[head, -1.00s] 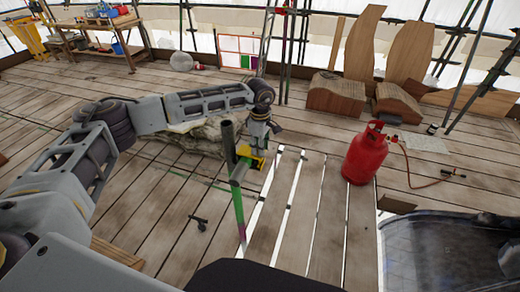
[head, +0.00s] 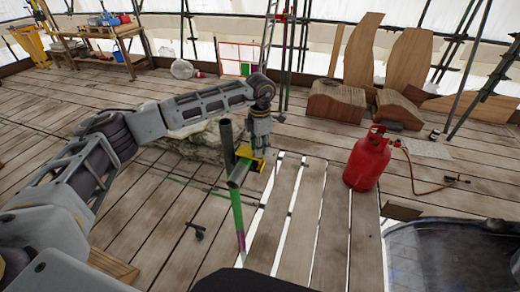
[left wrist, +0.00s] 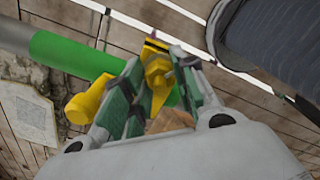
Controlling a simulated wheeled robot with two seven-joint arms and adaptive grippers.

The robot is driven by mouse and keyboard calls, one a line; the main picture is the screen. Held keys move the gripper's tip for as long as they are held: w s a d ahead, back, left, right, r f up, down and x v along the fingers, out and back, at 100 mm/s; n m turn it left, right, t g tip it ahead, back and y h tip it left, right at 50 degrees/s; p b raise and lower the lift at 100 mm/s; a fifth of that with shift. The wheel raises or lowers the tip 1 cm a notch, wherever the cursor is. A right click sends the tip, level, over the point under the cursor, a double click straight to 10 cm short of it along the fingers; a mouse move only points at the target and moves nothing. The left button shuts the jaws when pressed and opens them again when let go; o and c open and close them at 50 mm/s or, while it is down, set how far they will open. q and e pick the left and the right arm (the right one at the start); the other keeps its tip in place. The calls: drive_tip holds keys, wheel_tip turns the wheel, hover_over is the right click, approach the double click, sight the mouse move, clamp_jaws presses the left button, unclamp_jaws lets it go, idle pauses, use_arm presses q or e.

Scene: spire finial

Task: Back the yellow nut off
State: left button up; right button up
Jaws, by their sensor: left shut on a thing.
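The yellow nut (left wrist: 158,72) shows in the left wrist view between the green-padded fingers of my left gripper (left wrist: 150,90), which is shut on it. Another yellow fitting part (left wrist: 86,104) sticks out to the left, beside a green-banded tube (left wrist: 75,55). In the head view, the yellow fitting (head: 250,158) sits at the top of the green tube (head: 238,215), where it meets a dark grey tube (head: 227,142). My left gripper (head: 259,152) comes down onto the fitting from above and hides part of it. My right gripper is not in view.
A red gas cylinder (head: 367,160) with a hose stands to the right on the plank floor. Pale stone (head: 200,140) lies behind my left arm. Gaps run between the planks (head: 300,210). A workbench (head: 100,40) stands at the back left.

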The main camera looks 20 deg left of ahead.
use_arm(q)
drive_tip(key=shift+n+b, duration=0.3)
drive_tip(key=shift+n, duration=0.4)
drive_tip(key=shift+n+b, duration=0.4)
drive_tip(key=shift+n, duration=0.7)
drive_tip(key=shift+w+r+n+b, duration=0.1)
drive_tip(key=shift+n+b, duration=0.3)
drive_tip(key=shift+n, duration=1.1)
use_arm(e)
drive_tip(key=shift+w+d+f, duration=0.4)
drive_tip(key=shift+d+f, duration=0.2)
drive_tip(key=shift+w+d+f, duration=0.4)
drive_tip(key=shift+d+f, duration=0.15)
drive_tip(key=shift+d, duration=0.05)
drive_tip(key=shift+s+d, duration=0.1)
use_arm(q)
drive_tip(key=o, duration=1)
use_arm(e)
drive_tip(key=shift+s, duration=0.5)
use_arm(q)
drive_tip(key=shift+r, duration=5.95)
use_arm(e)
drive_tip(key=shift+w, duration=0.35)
